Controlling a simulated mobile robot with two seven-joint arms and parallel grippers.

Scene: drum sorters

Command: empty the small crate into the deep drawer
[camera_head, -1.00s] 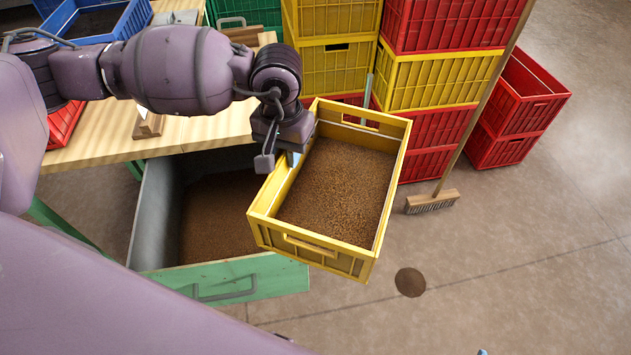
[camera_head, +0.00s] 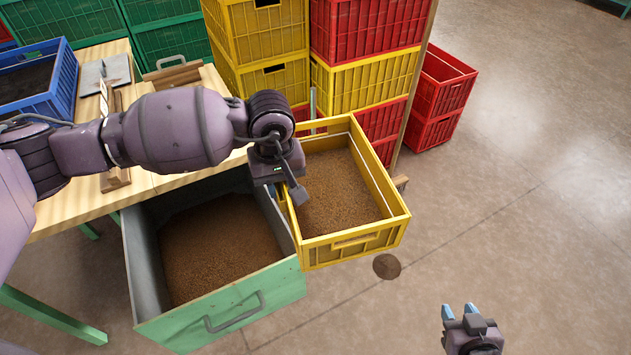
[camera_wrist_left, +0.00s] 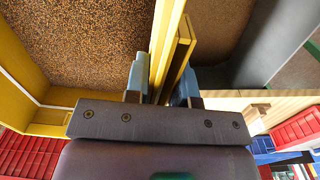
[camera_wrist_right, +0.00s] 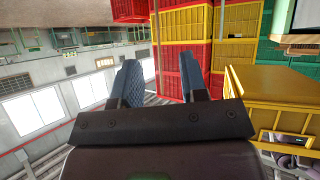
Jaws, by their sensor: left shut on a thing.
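The small yellow crate (camera_head: 358,241) holds a layer of brown granular stuff (camera_head: 340,190). It hangs upright beside the right side of the open deep drawer (camera_head: 210,312), over the floor. My left gripper (camera_head: 290,188) is shut on the crate's left wall; in the left wrist view (camera_wrist_left: 163,88) its fingers stand on both sides of the yellow rim (camera_wrist_left: 164,50). The drawer has grey inner walls, a green front and brown granular stuff (camera_head: 215,245) on its bottom. My right gripper (camera_head: 459,311) is empty and open at the lower right, its fingers apart in the right wrist view (camera_wrist_right: 160,85).
A wooden workbench (camera_head: 75,200) stands behind the drawer, with a blue crate (camera_head: 40,85) on it. Stacked yellow crates (camera_head: 265,35) and red crates (camera_head: 365,30) stand behind the small crate. A broom leans there.

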